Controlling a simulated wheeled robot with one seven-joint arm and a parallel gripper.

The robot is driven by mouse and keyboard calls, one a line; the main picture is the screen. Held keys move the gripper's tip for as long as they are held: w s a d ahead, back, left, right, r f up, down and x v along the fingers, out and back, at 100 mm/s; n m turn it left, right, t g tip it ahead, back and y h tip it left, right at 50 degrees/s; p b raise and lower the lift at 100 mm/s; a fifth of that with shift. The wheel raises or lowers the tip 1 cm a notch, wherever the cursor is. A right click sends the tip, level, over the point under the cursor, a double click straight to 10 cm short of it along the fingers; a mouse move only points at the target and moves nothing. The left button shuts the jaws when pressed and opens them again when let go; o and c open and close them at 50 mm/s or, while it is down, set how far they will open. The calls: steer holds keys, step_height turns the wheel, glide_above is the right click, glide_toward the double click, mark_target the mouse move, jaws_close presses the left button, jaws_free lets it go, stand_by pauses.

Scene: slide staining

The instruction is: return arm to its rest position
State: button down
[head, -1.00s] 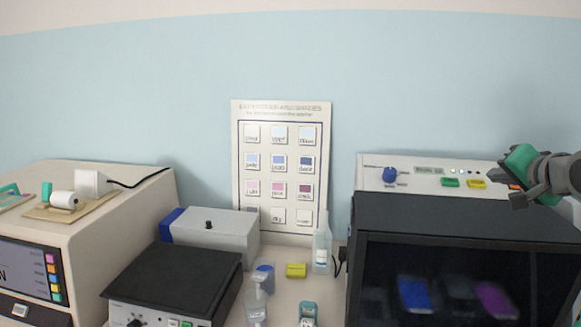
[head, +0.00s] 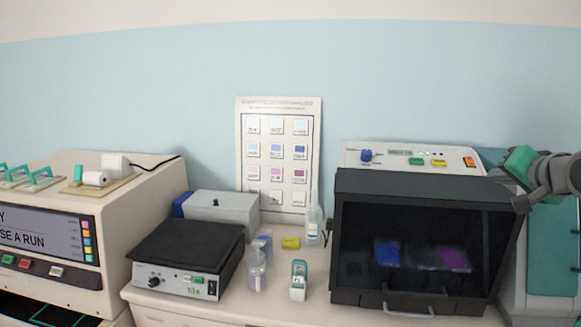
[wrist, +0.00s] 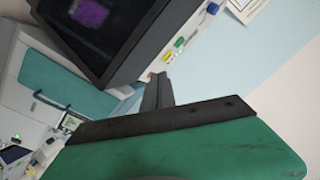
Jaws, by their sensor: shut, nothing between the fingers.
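My gripper (head: 519,204) is at the right side of the head view, raised beside the upper right corner of the dark-windowed cabinet. Its green part and dark grey fingers show there. In the wrist view the fingers (wrist: 157,92) are shut together with nothing between them, and the green body fills the lower part of the picture. The wrist view looks at the scene tilted, with the dark cabinet at upper left and the blue wall behind the fingers.
The dark-windowed cabinet (head: 350,240) stands just left of my gripper. A teal-panelled unit (head: 553,250) is at the far right. A black-topped instrument (head: 190,240), bottles (head: 257,270) and a large machine (head: 140,215) occupy the bench to the left. The air before the wall is clear.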

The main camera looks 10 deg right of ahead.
steer(key=s+d+f+n+g+h, duration=0.1)
steer(key=s+d+f+g, duration=0.15)
steer(key=f, duration=0.45)
steer(key=s+d+f+g, duration=0.2)
steer(key=s+d+f, duration=0.1)
steer(key=f, duration=0.5)
steer(key=s+a+f+g+y, duration=0.1)
steer(key=s+a+f+g, duration=0.15)
steer(key=s+f, duration=0.35)
steer(key=s+a+f+g, duration=0.2)
steer(key=s+a+f, duration=0.15)
steer(key=f, duration=0.45)
steer(key=s+a+f+n+g+y, duration=0.1)
steer(key=a+f, duration=0.2)
steer(key=a, duration=0.7)
steer(key=s+a+f+n+g, duration=0.15)
steer(key=a+f, duration=0.25)
steer(key=a, duration=0.6)
steer(key=w+a+r+n+t+y, duration=0.1)
steer(key=a+r+n, duration=0.1)
steer(key=a, duration=0.5)
steer(key=w+a+r+n+t, duration=0.1)
steer(key=a+n, duration=0.3)
steer(key=a, duration=0.4)
steer(key=shift+w+r+t+y, duration=0.35)
steer(key=shift+w+r+y, duration=0.05)
steer(key=shift+w+r, duration=0.3)
steer(key=shift+n, duration=0.25)
stand_by(0.7)
